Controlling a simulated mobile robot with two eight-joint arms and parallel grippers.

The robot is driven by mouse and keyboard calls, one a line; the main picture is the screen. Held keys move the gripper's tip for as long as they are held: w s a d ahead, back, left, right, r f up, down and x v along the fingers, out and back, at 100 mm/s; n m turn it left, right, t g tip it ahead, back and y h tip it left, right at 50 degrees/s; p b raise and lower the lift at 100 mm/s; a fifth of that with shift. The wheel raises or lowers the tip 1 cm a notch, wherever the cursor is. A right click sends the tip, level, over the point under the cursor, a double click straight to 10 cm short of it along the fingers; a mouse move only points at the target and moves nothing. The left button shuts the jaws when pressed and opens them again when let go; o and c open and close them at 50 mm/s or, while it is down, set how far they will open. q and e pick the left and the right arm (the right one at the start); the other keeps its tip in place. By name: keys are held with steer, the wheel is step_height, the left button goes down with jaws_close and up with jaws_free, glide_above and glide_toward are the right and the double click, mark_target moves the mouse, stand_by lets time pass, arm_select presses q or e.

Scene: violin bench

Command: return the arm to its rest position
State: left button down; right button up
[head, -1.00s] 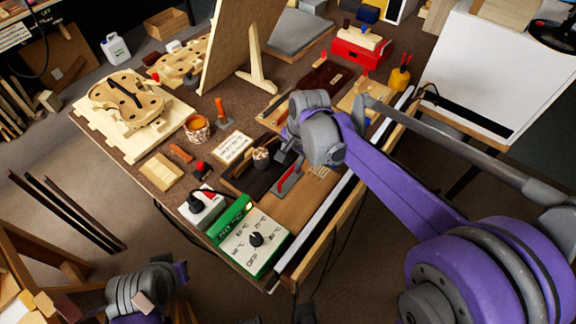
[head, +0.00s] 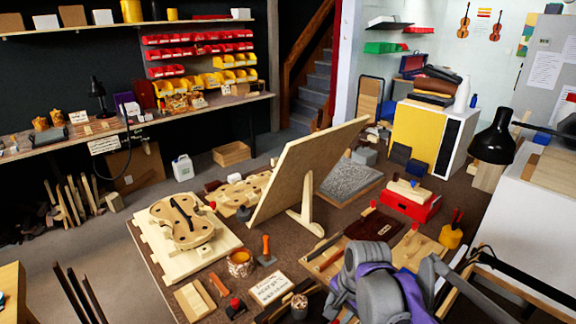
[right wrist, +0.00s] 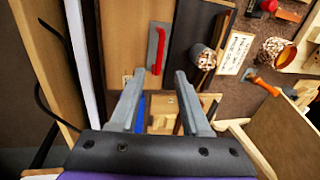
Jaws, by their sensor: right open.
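My right arm, purple and grey, comes in at the bottom right of the head view and reaches over the near part of the bench (head: 225,273). Its gripper is hidden there. In the right wrist view my right gripper (right wrist: 160,88) is open, with its two grey fingers apart over the bench. A scraper with a red handle (right wrist: 157,50) lies beyond the fingertips. A small pale wooden block (right wrist: 163,108) shows between the fingers, seemingly below them; no grip on it shows. My left arm and gripper are not in view.
A violin body (head: 180,222) lies on a pale board at the bench's left. A leaning wooden panel (head: 308,170) stands mid-bench. Near my right arm are a red box (head: 410,204), a yellow pot (head: 450,237) and a black lamp (head: 494,145). Open floor lies left of the bench.

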steer(key=s+d+f+n+t+p, duration=0.1)
steer(key=s+n, duration=0.4)
steer(key=s, duration=0.4)
steer(key=s+d+n+t+h+p, duration=0.1)
steer(key=s+d+n+t+p, duration=0.1)
steer(key=s+n, duration=0.3)
steer(key=s, duration=0.4)
steer(key=shift+d+f, duration=0.25)
steer(key=shift+f, duration=0.1)
stand_by(1.8)
